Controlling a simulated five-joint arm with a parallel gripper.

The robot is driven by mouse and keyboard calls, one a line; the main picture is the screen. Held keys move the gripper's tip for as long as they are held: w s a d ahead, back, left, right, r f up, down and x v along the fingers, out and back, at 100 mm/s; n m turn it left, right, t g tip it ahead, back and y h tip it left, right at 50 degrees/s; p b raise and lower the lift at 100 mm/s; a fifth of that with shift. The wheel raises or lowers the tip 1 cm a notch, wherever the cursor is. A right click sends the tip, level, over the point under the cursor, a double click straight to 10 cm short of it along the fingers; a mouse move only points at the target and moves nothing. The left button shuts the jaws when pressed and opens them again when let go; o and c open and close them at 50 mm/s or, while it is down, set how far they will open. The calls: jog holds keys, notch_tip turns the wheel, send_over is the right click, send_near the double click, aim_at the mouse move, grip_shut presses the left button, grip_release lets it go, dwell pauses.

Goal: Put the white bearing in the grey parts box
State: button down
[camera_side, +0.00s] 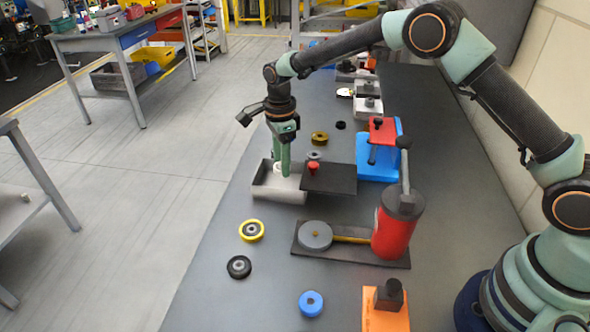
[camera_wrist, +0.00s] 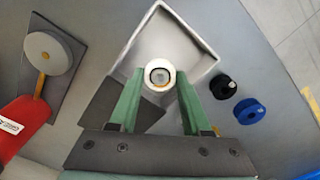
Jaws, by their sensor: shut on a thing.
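The grey parts box (camera_side: 279,193) is an open, light tray on the bench, and it fills the upper middle of the wrist view (camera_wrist: 205,68). My gripper (camera_side: 285,172) points down into the box area, its green fingers shut on the white bearing. In the wrist view the bearing (camera_wrist: 152,66) is a white ring with a dark inner ring, between the fingertips of my gripper (camera_wrist: 158,85) and over the box interior. In the side view the bearing (camera_side: 279,169) is mostly hidden by the fingers. I cannot tell whether it touches the box floor.
A dark plate (camera_side: 331,179) with a red knob adjoins the box's right side. A red cylinder fixture (camera_side: 396,231) with a grey disc (camera_side: 315,236) stands in front. A yellow ring (camera_side: 251,230), black ring (camera_side: 239,266) and blue ring (camera_side: 311,302) lie nearer the camera.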

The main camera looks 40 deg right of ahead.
aim_at(283, 185)
jog(key=shift+f, duration=2.25)
jog(key=shift+c, duration=1.8)
grip_release()
jog(key=shift+f, duration=0.1)
